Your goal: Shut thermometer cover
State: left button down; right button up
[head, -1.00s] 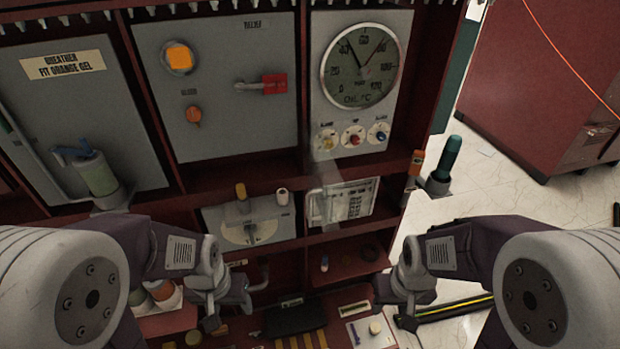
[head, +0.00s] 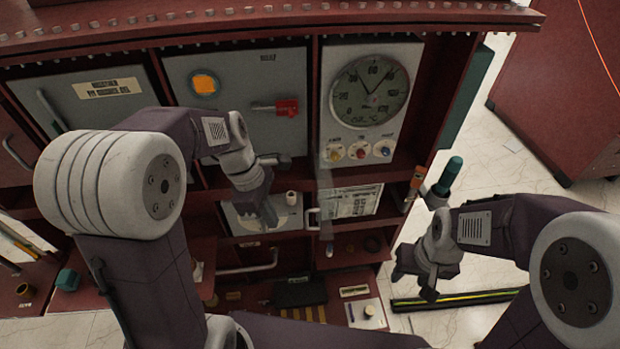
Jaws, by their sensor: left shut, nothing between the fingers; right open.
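The thermometer (head: 368,92) is a round dial on a grey panel at the upper middle right. Three coloured knobs sit below it. A faint see-through strip (head: 325,195) hangs below the panel's left edge; it looks like part of the clear cover, swung away from the dial, but its outline is hard to see. My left gripper (head: 264,215) is shut and empty, pointing down in front of the lower panel, left of the strip and below the thermometer. My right gripper (head: 412,284) is open and empty, low at the right of the cabinet, well below the dial.
A red switch handle (head: 284,107) and an orange lamp (head: 205,84) are on the panel left of the thermometer. A green-topped cylinder (head: 447,177) stands out from the cabinet's right side. A white document (head: 353,202) is below the knobs. Floor is open at right.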

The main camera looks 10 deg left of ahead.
pick_arm(q)
notch_tip(320, 180, up, 9)
jog(key=w+p, duration=0.3)
jog(key=p, duration=0.3)
jog(key=d+f+p, duration=0.2)
jog(key=d+f, duration=0.3)
jog(key=f, duration=0.4)
jog(key=shift+s+d+f+n, duration=0.25)
jog(key=shift+d+f+n, duration=0.1)
jog(key=shift+n, duration=0.05)
pick_arm(e)
notch_tip(320, 180, up, 12)
jog(key=shift+d, duration=0.4)
pick_arm(q)
jog(key=shift+a, duration=0.1)
pick_arm(e)
jog(key=shift+w+a, duration=0.1)
jog(key=shift+w, duration=0.05)
pick_arm(q)
jog(key=shift+p, duration=0.3)
pick_arm(e)
jog(key=shift+r, duration=0.1)
